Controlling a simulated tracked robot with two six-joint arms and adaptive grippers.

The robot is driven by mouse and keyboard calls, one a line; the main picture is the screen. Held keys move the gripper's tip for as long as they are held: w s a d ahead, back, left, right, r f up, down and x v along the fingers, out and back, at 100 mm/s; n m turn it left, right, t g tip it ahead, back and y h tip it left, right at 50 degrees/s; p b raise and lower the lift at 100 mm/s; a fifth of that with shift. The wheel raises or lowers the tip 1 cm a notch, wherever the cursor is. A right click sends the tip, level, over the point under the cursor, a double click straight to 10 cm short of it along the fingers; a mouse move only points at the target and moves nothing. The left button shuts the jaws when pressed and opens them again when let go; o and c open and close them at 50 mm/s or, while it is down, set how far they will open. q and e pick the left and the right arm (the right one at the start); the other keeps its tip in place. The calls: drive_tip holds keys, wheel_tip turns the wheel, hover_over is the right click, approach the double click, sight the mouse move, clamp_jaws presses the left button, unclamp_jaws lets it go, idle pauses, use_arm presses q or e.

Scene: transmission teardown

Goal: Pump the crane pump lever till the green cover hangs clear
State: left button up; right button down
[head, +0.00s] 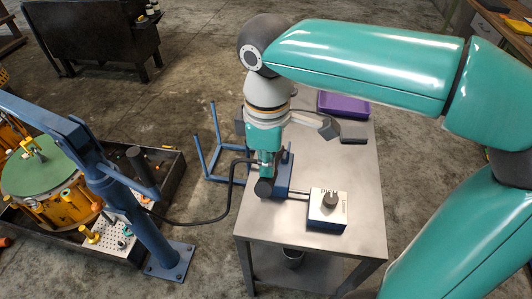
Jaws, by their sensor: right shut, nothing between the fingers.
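The green cover (36,172) is a round disc at the far left. It appears to rest on the orange transmission housing (66,207); I see no clear gap below it. The blue crane (130,215) stands beside it, its boom reaching over the cover. A black hose runs from the crane to the blue pump (283,176) on the metal table. My right gripper (264,168) points down at the pump, shut and empty, close to a dark cylindrical end. The pump lever is not clearly distinguishable; my wrist hides part of the pump. My left gripper is not in view.
A purple tray (343,105) lies at the back. A blue frame (212,155) stands left of the table. The table's right side is clear.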

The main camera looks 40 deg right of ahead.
drive_tip(key=shift+f, duration=0.1)
drive_tip(key=s+a+f+b, duration=0.2)
drive_tip(key=f+b, duration=0.5)
drive_tip(key=f, duration=0.2)
drive_tip(key=s+a+f+b, duration=0.2)
drive_tip(key=a+f+b, duration=0.1)
drive_tip(key=f+b, duration=0.5)
drive_tip(key=shift+s+a+f, duration=0.2)
drive_tip(key=shift+s+f, duration=0.15)
drive_tip(key=shift+f, duration=0.5)
